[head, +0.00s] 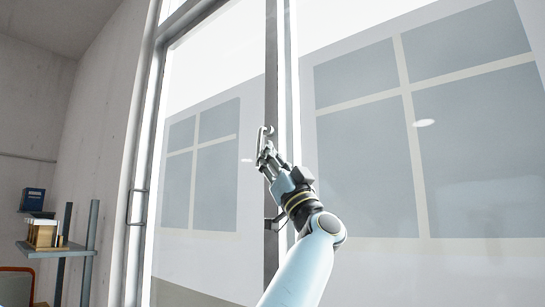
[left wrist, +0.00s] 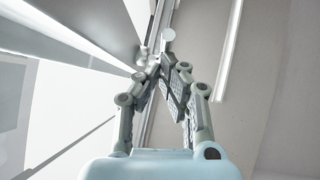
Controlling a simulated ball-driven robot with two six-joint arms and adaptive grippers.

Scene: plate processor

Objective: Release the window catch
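The window catch (head: 264,134) is a slim metallic handle on the dark upright bar of the window frame in the head view. My left gripper (head: 267,154) is at its lower part, overlapping it in the picture. In the left wrist view, my left gripper's fingers (left wrist: 166,68) lean in close together at the tips. A pale round-ended metal piece (left wrist: 168,35), likely part of the catch, shows just beyond the fingertips. Whether the fingers touch or clasp it is hidden. My right gripper is in neither view.
A second dark fitting (head: 275,222) sticks out lower on the same bar. Large glass panes lie on both sides. At the left, a shelf (head: 55,249) holds a wooden rack (head: 42,233) and a blue box (head: 33,199) is near the concrete wall.

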